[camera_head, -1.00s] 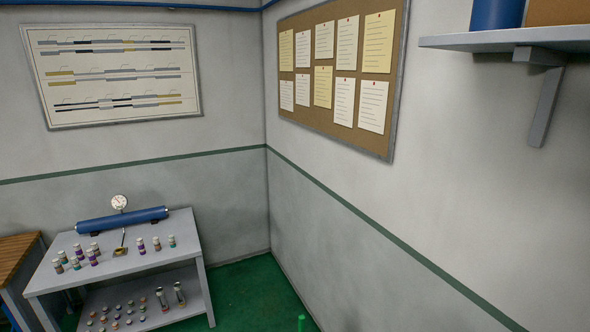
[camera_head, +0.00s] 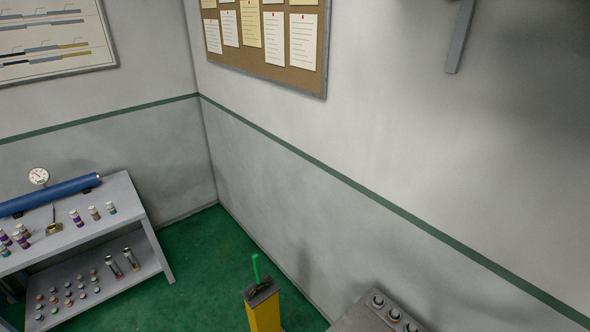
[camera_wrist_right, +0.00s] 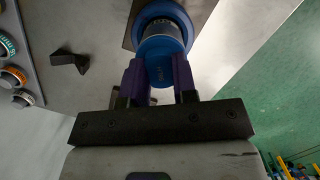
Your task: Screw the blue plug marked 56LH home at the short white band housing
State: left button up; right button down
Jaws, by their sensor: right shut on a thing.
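In the right wrist view my right gripper (camera_wrist_right: 160,78) has dark purple fingers, shut on a blue plug (camera_wrist_right: 160,66). The plug's near face carries small marking that I cannot read. Just beyond it are a grey band with small marks and a wider blue ring (camera_wrist_right: 162,12), in line with the plug. I cannot tell whether the ring belongs to the plug or to a housing, nor how far in the plug sits. I cannot make out the short white band housing for sure. My left gripper is in neither current view, and the head view shows neither gripper.
The head view shows a grey bench (camera_head: 125,205) with a blue pipe (camera_head: 50,194), a yellow post (camera_head: 264,312) and a grey surface with round fittings (camera_head: 393,315).

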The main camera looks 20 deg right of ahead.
jog(key=c, duration=1.1)
grip_release()
jog(key=shift+c, duration=0.2)
jog(key=m, duration=0.5)
jog(key=shift+g+y, duration=0.3)
jog(key=m+y, duration=0.1)
jog(key=m, duration=0.4)
jog(key=shift+c, duration=0.4)
grip_shut()
